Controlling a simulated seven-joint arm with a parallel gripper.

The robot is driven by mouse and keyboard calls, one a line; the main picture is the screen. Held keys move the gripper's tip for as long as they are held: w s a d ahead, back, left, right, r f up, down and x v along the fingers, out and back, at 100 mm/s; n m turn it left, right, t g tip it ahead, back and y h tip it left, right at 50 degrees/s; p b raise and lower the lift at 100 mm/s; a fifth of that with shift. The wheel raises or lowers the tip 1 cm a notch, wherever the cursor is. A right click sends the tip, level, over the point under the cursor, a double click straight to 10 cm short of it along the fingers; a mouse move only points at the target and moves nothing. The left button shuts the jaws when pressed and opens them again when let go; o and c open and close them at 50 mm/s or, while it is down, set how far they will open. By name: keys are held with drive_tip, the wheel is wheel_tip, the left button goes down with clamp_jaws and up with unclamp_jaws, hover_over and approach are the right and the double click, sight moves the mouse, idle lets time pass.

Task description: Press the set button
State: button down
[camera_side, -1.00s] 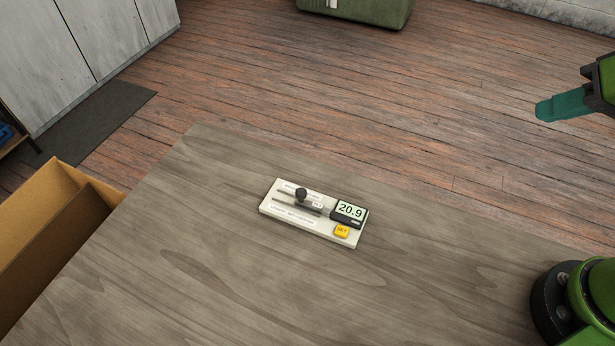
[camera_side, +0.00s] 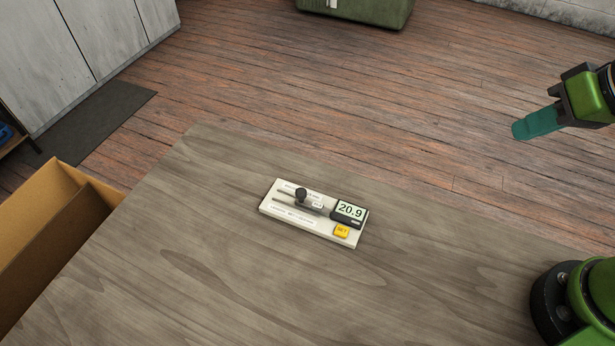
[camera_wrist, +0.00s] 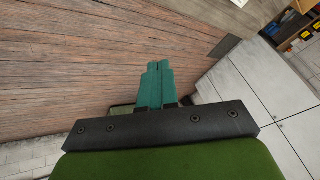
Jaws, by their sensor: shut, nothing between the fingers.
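The yellow set button (camera_side: 342,231) sits at the front right corner of a cream panel (camera_side: 295,219) lying on the wooden table. Behind the button is a small display (camera_side: 350,210) reading 20.9. A dark knob (camera_side: 301,195) stands on a slider track at the panel's left part. My gripper (camera_side: 519,130) is at the upper right of the side view, in the air, well apart from the panel. Its teal fingers are closed together and empty, as the wrist view (camera_wrist: 158,68) also shows. The button is not in the wrist view.
The grey wooden table (camera_side: 200,230) is bare around the panel. An open cardboard box (camera_side: 60,190) stands at the table's left edge. A green case (camera_side: 360,10) is on the floor at the back. Grey cabinets (camera_wrist: 265,85) show in the wrist view.

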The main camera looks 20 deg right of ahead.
drive_tip(key=w+a+f+n+g+h, duration=0.1)
drive_tip(key=w+a+f+n+h, duration=0.3)
drive_tip(key=n, duration=0.9)
drive_tip(key=m+t+y, duration=0.3)
drive_tip(key=m+y, duration=0.3)
drive_tip(key=m, duration=2.7)
hover_over(346, 234)
drive_tip(key=shift+f, duration=2.6)
drive_tip(key=shift+f, duration=4.4)
drive_tip(key=shift+f, duration=0.1)
drive_tip(key=shift+f, duration=0.3)
